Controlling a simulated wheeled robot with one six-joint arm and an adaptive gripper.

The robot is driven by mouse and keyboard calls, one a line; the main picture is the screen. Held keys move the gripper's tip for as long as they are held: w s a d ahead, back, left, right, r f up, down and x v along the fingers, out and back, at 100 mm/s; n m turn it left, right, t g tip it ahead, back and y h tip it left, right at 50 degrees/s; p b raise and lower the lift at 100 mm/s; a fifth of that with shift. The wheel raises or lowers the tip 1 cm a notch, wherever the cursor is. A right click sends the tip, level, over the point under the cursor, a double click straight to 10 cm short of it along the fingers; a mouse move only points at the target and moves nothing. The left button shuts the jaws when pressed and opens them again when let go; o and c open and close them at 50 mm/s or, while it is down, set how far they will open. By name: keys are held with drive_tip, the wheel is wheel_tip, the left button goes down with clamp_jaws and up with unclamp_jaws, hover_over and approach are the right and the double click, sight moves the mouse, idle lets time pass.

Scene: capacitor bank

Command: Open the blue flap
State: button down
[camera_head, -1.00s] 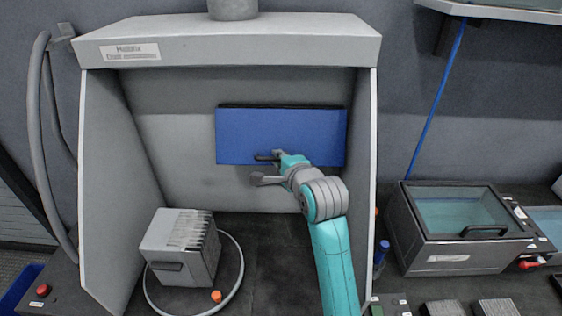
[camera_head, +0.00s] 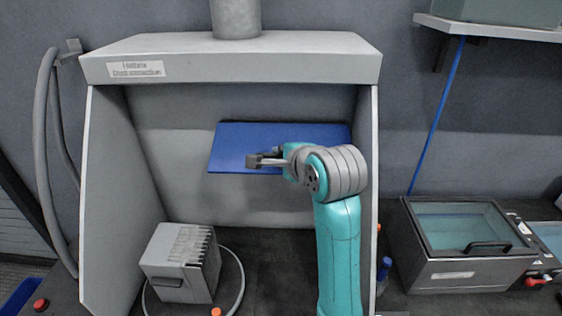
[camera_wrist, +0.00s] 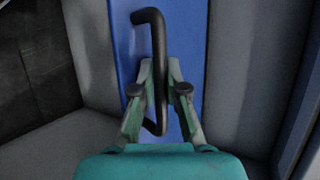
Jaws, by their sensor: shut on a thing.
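The blue flap (camera_head: 235,145) is on the back wall of the grey hood and is tilted, its lower edge out toward me. It fills the middle of the wrist view (camera_wrist: 190,40) as a blue strip. A black bar handle (camera_wrist: 157,30) stands on its face. My gripper (camera_wrist: 160,66) is shut on this handle, one finger on each side of the bar. In the head view my gripper (camera_head: 256,161) is at the flap's lower edge, and my wrist hides the flap's lower right part and most of the handle.
The grey hood (camera_head: 230,68) encloses the space, with side walls left and right. A grey finned box (camera_head: 180,265) and a looped cable stand at lower left. A glass-lidded case (camera_head: 460,262) is outside at right. The hood floor's middle is clear.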

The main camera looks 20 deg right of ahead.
drive_tip(key=shift+r, duration=0.25)
drive_tip(key=c, duration=1.2)
unclamp_jaws()
drive_tip(key=v, duration=1.2)
drive_tip(key=shift+f, duration=0.1)
